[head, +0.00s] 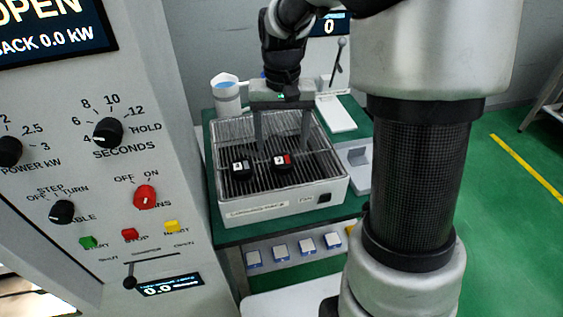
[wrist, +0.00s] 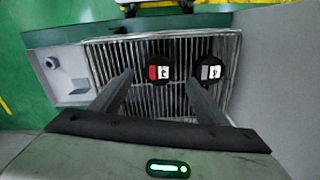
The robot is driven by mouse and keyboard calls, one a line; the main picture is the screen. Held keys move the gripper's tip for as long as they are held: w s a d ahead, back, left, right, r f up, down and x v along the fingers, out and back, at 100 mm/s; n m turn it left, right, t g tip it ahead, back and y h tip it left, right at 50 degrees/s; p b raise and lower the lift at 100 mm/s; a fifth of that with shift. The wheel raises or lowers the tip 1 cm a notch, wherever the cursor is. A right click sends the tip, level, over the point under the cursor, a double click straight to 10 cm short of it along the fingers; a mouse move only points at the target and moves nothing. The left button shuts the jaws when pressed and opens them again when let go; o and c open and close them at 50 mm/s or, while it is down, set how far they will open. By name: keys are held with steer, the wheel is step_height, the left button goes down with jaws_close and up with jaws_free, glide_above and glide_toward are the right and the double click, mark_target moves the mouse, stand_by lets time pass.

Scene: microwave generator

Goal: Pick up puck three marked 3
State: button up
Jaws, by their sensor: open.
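Two black pucks rest on the wire rack of a white tray (head: 290,202). The puck with a white-and-grey label (head: 242,168) is at left in the head view and at right in the wrist view (wrist: 211,72). The puck with a red-and-white label (head: 283,163) is at right in the head view and at left in the wrist view (wrist: 160,72). Their numbers are too small to read surely. My gripper (head: 282,148) is open and empty, pointing down over the rack. In the wrist view, the red-labelled puck appears between its fingertips (wrist: 159,80).
The tray stands on a green-topped bench (head: 228,236). A white jug (head: 226,95) stands behind it, and a grey holder (head: 355,165) is beside it at right. A control panel (head: 110,190) with knobs and buttons rises close on the left.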

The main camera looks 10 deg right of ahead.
mark_target(283, 160)
steer(key=shift+w+d+f, duration=0.1)
steer(key=shift+w+f, duration=0.05)
steer(key=shift+f, duration=1.4)
steer(key=shift+w+d+f, duration=0.1)
steer(key=shift+f, duration=1.4)
steer(key=c, duration=1.2)
